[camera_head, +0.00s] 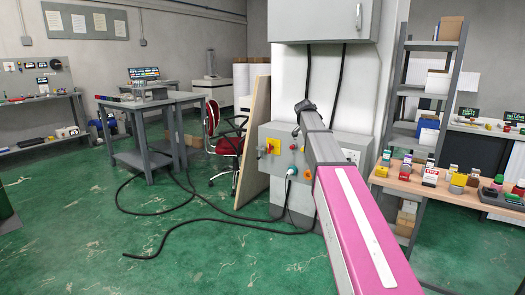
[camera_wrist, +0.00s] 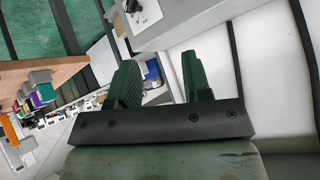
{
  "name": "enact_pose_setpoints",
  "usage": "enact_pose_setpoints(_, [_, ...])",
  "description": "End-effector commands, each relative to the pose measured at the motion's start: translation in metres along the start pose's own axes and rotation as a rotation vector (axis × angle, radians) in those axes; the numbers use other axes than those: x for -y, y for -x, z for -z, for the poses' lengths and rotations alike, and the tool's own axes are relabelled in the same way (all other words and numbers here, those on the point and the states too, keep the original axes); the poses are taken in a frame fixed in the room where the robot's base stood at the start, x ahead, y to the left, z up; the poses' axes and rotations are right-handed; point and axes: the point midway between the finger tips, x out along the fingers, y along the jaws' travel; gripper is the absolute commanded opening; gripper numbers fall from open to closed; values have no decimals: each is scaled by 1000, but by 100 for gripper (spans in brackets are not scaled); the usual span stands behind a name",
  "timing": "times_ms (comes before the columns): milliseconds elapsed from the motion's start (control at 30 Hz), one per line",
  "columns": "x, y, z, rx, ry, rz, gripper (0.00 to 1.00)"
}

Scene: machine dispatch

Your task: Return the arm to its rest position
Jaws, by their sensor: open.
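My arm stretches forward in the head view, its pink link large at the lower right and its grey links reaching up in front of a grey control box (camera_head: 262,165). In the wrist view my gripper (camera_wrist: 161,62) shows two dark green fingers standing apart, with nothing held between them. In the head view a dark part at the far end of my arm overlaps the area above the control box; I cannot tell its fingers there, nor whether it touches anything.
The control box carries a yellow-and-red switch (camera_head: 272,146). At right a wooden workbench (camera_head: 405,184) holds several small coloured items beside a shelf rack (camera_head: 437,45). A black cable (camera_head: 205,222) lies on the green floor.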

Motion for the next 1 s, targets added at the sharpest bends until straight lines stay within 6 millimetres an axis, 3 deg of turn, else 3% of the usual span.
enact_pose_setpoints(33, [-23, -10, -29, 36, 53, -11, 45])
enact_pose_setpoints(100, [-45, -24, -62, 87, 129, -19, 45])
enact_pose_setpoints(300, [-112, -53, -153, 236, 342, -26, 45])
enact_pose_setpoints(467, [-169, -66, -222, 360, 504, -13, 45])
enact_pose_setpoints(800, [-294, -61, -351, 619, 819, 72, 45])
enact_pose_setpoints(1000, [-353, -46, -405, 744, 958, 145, 45])
